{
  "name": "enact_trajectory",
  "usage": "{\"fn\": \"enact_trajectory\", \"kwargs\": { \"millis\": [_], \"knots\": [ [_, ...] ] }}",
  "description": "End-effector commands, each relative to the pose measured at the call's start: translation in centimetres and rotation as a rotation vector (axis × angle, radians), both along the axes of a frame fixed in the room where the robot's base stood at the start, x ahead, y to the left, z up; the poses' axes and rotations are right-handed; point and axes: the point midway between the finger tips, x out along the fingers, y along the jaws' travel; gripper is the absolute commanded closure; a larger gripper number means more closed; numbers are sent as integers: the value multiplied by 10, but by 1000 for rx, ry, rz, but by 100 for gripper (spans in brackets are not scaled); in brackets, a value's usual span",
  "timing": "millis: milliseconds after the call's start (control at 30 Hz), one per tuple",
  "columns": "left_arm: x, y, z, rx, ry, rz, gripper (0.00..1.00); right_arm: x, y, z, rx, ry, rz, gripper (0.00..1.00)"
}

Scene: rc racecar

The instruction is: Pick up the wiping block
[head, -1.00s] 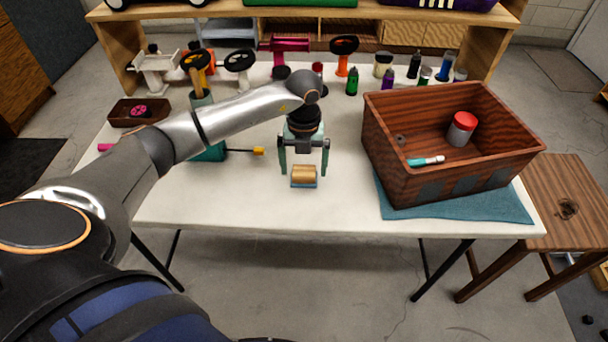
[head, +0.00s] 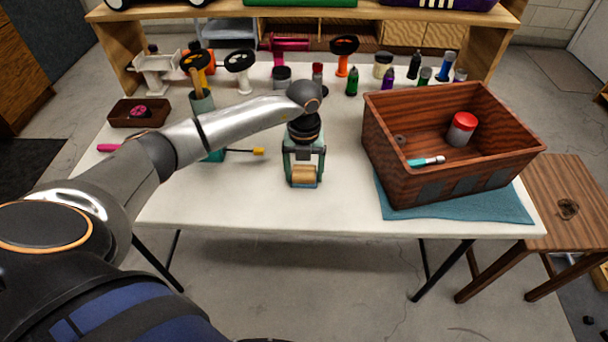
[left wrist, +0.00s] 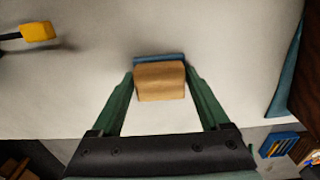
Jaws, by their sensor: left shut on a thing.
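The wiping block (head: 304,174) is a small tan block with a blue strip along one side. It sits at the front middle of the white table in the head view. It also shows in the left wrist view (left wrist: 160,82), between the fingertips. My left gripper (head: 304,180) reaches down over it with its two green fingers on either side, shut on the block. In the left wrist view the left gripper (left wrist: 160,85) has a fingertip against each end of the block. I cannot tell whether the block is clear of the table. My right gripper is not in view.
A wooden crate (head: 452,188) stands at the right on a teal cloth (head: 470,212), holding a red-capped jar (head: 461,128) and a marker (head: 426,161). A yellow-tipped tool (head: 258,151) lies left of the gripper. Several bottles and stands line the table's back. The front table strip is clear.

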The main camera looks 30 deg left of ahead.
Motion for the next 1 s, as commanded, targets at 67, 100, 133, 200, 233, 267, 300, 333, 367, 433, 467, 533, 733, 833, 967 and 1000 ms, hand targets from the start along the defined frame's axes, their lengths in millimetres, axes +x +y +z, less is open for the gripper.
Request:
{"fn": "enact_trajectory", "kwargs": {
  "millis": [67,100,133,200,233,267,300,333,367,433,467,533,733,833,967,1000],
  "knots": [
    [0,0,0,1,-1,0,73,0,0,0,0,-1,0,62],
    [0,0,0,1,-1,0,76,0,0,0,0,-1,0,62],
    [0,0,0,1,-1,0,76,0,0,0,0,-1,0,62],
    [0,0,0,1,-1,0,76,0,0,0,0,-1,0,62],
    [0,0,0,1,-1,0,76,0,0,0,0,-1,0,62],
    [0,0,0,1,-1,0,76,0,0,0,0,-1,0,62],
    [0,0,1,1,-1,0,76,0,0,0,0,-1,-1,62],
    [0,0,1,1,-1,0,76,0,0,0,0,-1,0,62],
    [0,0,2,0,-1,0,76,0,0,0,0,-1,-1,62],
    [1,0,5,0,-2,0,76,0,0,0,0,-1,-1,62],
    [1,0,7,0,-2,0,76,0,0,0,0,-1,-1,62],
    [0,1,13,0,-2,-1,76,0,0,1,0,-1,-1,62],
    [-3,-11,46,-2,-5,-6,76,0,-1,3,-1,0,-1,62],
    [-9,-29,69,-2,-7,-7,76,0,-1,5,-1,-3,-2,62],
    [-20,-56,97,-1,-5,-8,76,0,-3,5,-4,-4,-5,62],
    [-24,-67,100,-2,-4,-9,76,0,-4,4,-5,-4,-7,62]
  ]
}}
